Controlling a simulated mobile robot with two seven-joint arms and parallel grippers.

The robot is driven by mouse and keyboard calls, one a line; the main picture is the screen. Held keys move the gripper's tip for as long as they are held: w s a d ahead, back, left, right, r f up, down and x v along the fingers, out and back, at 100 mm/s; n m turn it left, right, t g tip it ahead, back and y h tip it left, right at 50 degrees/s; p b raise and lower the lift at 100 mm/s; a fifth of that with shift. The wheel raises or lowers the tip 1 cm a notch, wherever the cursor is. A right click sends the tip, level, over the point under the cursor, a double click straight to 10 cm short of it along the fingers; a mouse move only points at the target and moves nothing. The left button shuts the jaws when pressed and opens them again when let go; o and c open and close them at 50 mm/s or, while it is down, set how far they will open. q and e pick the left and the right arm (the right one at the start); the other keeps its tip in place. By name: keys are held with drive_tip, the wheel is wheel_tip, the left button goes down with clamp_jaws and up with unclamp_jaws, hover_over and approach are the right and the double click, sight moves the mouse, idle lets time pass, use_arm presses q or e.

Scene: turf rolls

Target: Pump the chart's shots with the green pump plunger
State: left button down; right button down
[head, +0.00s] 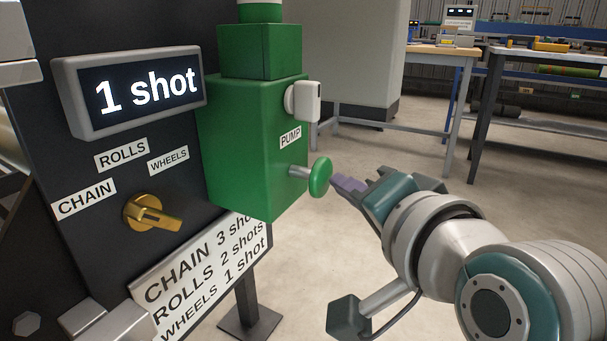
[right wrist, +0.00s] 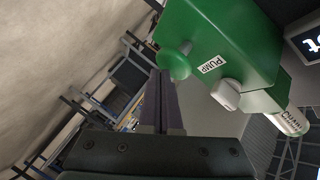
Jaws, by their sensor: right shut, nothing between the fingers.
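The green pump box (head: 252,140) carries a PUMP label and a green mushroom-shaped plunger (head: 320,177) on a short metal stem, standing out from its side. My right gripper (head: 342,184) is shut and empty, its fingertips just right of the plunger's face. In the right wrist view the fingers (right wrist: 164,95) point at the plunger (right wrist: 173,65); I cannot tell whether they touch it. The display (head: 135,90) reads "1 shot". The chart (head: 200,270) lists CHAIN 3 shots, ROLLS 2 shots, WHEELS 1 shot, partly cut off. My left gripper is not in view.
A brass selector knob (head: 150,213) sits on the dark panel among CHAIN, ROLLS and WHEELS labels; its exact setting is unclear. A small white fitting (head: 303,100) sticks out above the plunger. Workbenches (head: 545,52) stand far back right. The floor right of the pump is open.

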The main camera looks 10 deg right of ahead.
drive_tip(key=shift+w+a, duration=0.25)
drive_tip(key=shift+a, duration=0.2)
idle(0.4)
drive_tip(key=shift+w+a, duration=0.3)
drive_tip(key=shift+a, duration=0.2)
idle(0.7)
drive_tip(key=s+d+p, duration=0.1)
drive_tip(key=d+p, duration=0.1)
drive_tip(key=shift+s+d+p, duration=0.3)
drive_tip(key=shift+s+p, duration=0.05)
drive_tip(key=shift+s, duration=0.05)
idle(0.4)
